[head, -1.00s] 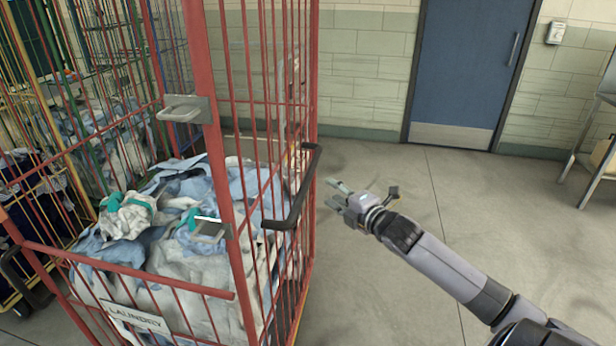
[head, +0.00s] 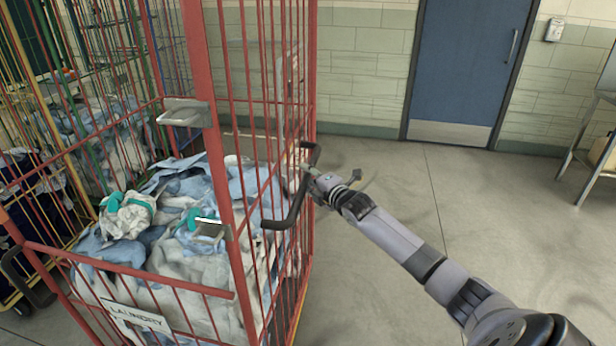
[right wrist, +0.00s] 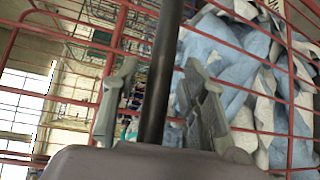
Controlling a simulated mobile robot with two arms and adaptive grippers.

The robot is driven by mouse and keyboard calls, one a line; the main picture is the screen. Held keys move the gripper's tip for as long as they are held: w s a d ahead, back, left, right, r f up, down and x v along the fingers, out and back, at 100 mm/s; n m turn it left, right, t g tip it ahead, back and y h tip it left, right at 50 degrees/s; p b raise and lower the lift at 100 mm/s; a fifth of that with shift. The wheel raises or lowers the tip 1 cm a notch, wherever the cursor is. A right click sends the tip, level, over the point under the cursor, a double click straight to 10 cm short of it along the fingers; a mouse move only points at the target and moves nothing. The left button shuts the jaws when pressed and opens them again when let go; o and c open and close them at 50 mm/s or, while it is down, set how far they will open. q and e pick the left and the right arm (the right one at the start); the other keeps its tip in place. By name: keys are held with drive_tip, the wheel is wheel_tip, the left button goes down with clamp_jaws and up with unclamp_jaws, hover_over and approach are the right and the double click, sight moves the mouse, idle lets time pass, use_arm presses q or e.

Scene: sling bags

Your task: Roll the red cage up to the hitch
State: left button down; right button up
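The red cage (head: 226,150) stands at left centre in the head view, filled with blue and white laundry (head: 190,260). A black handle (head: 290,208) is on its right side. My right gripper (head: 312,172) is at the upper part of this handle. In the right wrist view the dark handle bar (right wrist: 163,75) runs between the two fingers of my right gripper (right wrist: 160,100). The fingers stand apart on either side of the bar and do not look closed on it. My left gripper is not in view. No hitch can be made out.
Other cages with yellow, green and blue bars (head: 75,135) stand close behind and left of the red one. A blue door (head: 470,65) is in the back wall. A metal table (head: 597,150) is at the right edge. The floor between is clear.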

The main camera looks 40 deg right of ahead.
drive_tip(key=shift+c, duration=0.5)
clamp_jaws()
idle(0.5)
